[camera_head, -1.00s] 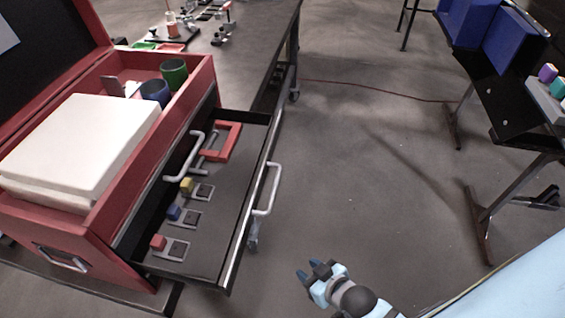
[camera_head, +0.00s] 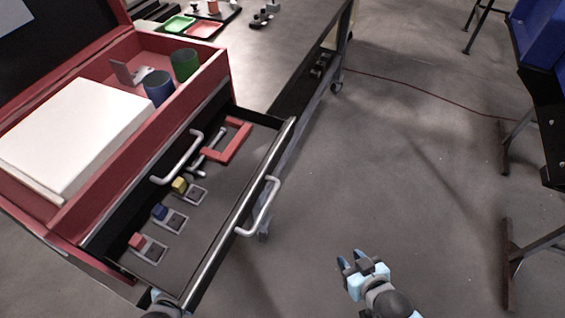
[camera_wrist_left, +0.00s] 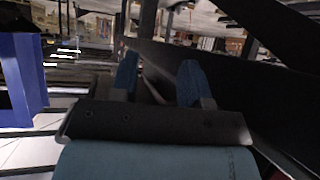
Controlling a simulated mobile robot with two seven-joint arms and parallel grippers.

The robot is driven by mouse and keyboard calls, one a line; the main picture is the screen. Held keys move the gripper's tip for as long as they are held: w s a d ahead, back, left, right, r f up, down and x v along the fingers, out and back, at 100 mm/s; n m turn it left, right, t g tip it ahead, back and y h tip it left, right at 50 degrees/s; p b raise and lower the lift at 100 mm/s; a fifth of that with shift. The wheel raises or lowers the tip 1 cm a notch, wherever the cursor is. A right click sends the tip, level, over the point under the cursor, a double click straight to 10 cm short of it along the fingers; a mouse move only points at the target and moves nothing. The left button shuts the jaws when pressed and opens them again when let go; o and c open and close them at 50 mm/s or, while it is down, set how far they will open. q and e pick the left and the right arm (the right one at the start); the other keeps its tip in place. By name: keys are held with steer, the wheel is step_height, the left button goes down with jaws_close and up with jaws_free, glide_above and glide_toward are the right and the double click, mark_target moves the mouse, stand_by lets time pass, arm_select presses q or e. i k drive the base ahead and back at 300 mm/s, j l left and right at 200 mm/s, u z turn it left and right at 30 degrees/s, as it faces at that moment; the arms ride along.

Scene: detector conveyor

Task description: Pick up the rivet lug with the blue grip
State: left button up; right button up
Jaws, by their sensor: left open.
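The rivet lug with the blue grip (camera_head: 174,220) lies in the open drawer, a flat metal plate with a blue block at its left end. It sits between a lug with a red grip (camera_head: 150,248) and one with a yellow grip (camera_head: 192,193). My left gripper (camera_wrist_left: 158,82) is open and empty in the left wrist view, its two blue fingers apart. In the head view only a bit of my left arm shows at the bottom edge, below the drawer. My right gripper (camera_head: 352,262) is over the floor right of the drawer, fingers apart and empty.
The drawer has a front handle (camera_head: 262,208). A red frame (camera_head: 238,146) lies at its far end. The red cabinet (camera_head: 215,85) holds a white block (camera_head: 70,135), a blue cup (camera_head: 158,88) and a green cup (camera_head: 185,64).

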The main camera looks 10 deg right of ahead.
mark_target(174, 221)
steer(key=k+j+u, duration=0.1)
steer(key=u, duration=0.45)
steer(key=l+u, duration=0.15)
steer(key=u, duration=0.2)
steer(key=i, duration=0.05)
